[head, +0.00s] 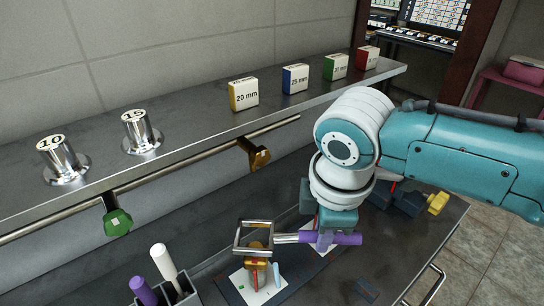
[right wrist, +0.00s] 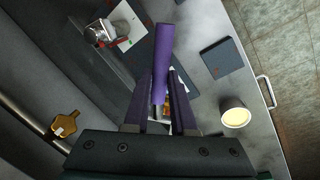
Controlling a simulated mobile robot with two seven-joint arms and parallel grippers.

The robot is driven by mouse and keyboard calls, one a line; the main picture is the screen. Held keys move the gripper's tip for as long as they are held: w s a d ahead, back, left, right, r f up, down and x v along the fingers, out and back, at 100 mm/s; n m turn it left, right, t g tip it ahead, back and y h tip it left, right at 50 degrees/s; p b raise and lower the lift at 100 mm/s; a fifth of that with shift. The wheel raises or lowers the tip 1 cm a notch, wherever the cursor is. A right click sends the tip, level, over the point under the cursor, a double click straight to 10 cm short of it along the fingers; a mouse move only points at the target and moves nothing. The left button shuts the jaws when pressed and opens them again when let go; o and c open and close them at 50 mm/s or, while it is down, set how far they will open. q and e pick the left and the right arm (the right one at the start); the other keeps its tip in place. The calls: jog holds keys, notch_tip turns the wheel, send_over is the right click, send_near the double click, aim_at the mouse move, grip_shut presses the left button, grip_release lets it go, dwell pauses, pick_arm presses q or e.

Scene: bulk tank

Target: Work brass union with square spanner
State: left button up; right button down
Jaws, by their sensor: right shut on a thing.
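The square spanner has an open metal square head (head: 254,223) and a purple handle (head: 347,239). My right gripper (head: 325,236) is shut on the purple handle, which also shows between its fingers in the right wrist view (right wrist: 162,65). In the head view the square head overlaps the brass union (head: 257,266), which stands on a white card on the dark bench. I cannot tell whether the head is around the union or above it. My left gripper is not in view.
A steel shelf (head: 205,130) with metal cylinders and coloured size boxes runs behind the bench. A green knob (head: 117,222) and a brass-coloured knob (head: 253,154) hang at its rail. A holder (head: 180,291) with white and purple rods stands left of the union.

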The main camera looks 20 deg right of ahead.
jog(key=shift+f+b, duration=2.15)
jog(key=shift+f, duration=0.8)
